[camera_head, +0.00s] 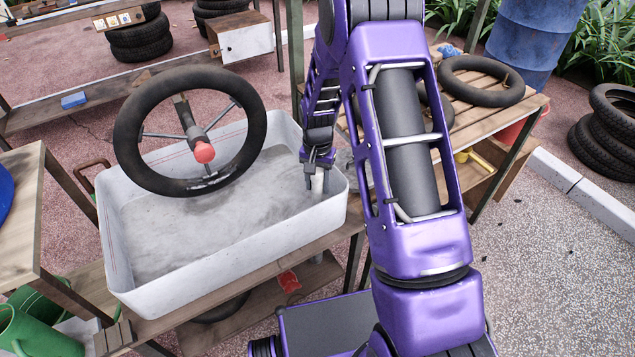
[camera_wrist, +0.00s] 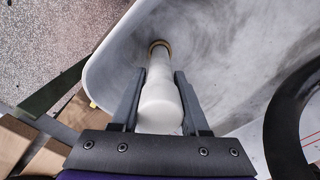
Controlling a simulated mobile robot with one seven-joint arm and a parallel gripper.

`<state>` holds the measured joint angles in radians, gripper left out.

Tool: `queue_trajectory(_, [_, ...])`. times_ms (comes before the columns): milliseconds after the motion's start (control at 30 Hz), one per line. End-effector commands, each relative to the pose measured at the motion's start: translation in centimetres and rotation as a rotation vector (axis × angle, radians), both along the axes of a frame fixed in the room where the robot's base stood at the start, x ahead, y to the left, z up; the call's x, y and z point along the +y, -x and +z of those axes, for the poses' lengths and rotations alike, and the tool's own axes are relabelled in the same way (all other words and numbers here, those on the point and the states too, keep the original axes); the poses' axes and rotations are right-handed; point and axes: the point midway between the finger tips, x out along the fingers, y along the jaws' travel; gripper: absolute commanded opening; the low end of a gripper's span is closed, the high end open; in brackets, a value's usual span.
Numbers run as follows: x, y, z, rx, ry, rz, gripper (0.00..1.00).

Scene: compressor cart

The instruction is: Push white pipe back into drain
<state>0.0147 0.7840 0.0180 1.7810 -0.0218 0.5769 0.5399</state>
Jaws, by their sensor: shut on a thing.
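The white pipe (camera_wrist: 158,100) stands in the near right corner of the white basin (camera_head: 225,258). In the wrist view its far end meets a brass-coloured drain ring (camera_wrist: 159,46) in the basin floor; how deep it sits there I cannot tell. My gripper (camera_head: 317,182) is at that corner, pointing down, with its fingers on both sides of the pipe, shut on it. In the head view only a short part of the pipe (camera_head: 318,184) shows between and below the fingers. The drain is hidden in the head view.
A black wheel with a red hub (camera_head: 204,152) stands over the basin's far left part. The basin rests on a wooden bench (camera_head: 240,300). A slatted table with a tyre (camera_head: 482,80) stands to the right. Stacked tyres (camera_head: 605,135) are farther right.

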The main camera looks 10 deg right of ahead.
Motion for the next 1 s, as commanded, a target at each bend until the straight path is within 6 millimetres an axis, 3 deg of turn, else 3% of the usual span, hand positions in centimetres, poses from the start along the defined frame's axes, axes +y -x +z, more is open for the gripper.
queue_trajectory(200, [0.0,0.0,-0.6,-0.001,0.001,0.000,0.00])
queue_trajectory(233, [0.0,0.0,-0.6,-0.001,0.001,0.000,0.47])
queue_trajectory(400, [0.0,0.0,-0.5,-0.001,0.001,0.000,0.77])
queue_trajectory(767, [0.0,0.0,-0.2,-0.001,0.001,0.000,0.80])
queue_trajectory(1000, [0.0,-0.1,3.6,-0.006,0.000,0.001,0.80])
